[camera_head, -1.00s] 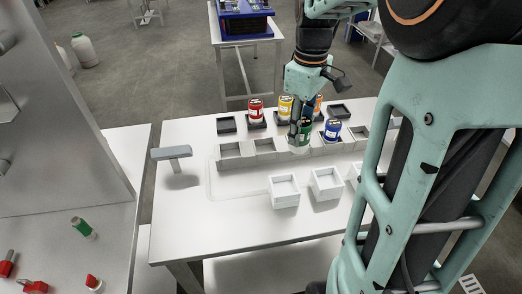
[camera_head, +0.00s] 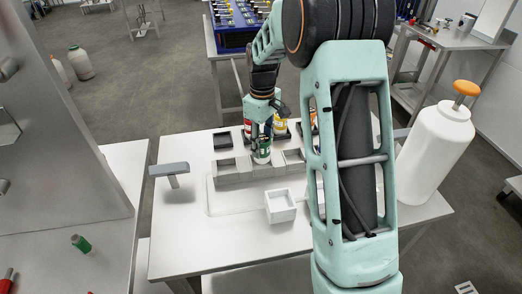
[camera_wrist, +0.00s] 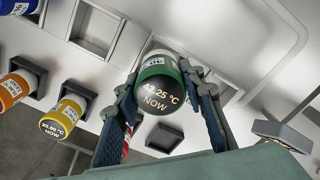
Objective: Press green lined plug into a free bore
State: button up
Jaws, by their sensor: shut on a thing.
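My gripper (camera_head: 262,139) is shut on a green and white cylindrical plug (camera_head: 262,153) and holds it upright over the row of grey square bores on the table. In the wrist view the plug (camera_wrist: 158,92) is between both fingers, and its dark end reads 42.25 °C NOW. The left bore (camera_head: 226,166) of the row is empty. The right bore (camera_head: 293,158) also looks empty. The plug hides much of the bore beneath it; I cannot tell whether its lower end touches. An empty bore (camera_wrist: 97,30) shows beside it in the wrist view.
Red (camera_head: 247,128), yellow (camera_head: 281,129) and orange plugs stand in dark holders behind the row. An empty dark holder (camera_head: 222,140) is at their left. A white open box (camera_head: 280,206) stands in front, a grey T-shaped post (camera_head: 170,170) left.

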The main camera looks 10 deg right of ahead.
jog(key=shift+w+a+f, duration=0.1)
jog(key=shift+w+f, duration=0.1)
jog(key=shift+f, duration=1.65)
jog(key=shift+f, duration=0.15)
jog(key=o, duration=1.3)
jog(key=shift+o, duration=0.2)
notch_tip(320, 180, up, 12)
jog(key=shift+r, duration=0.15)
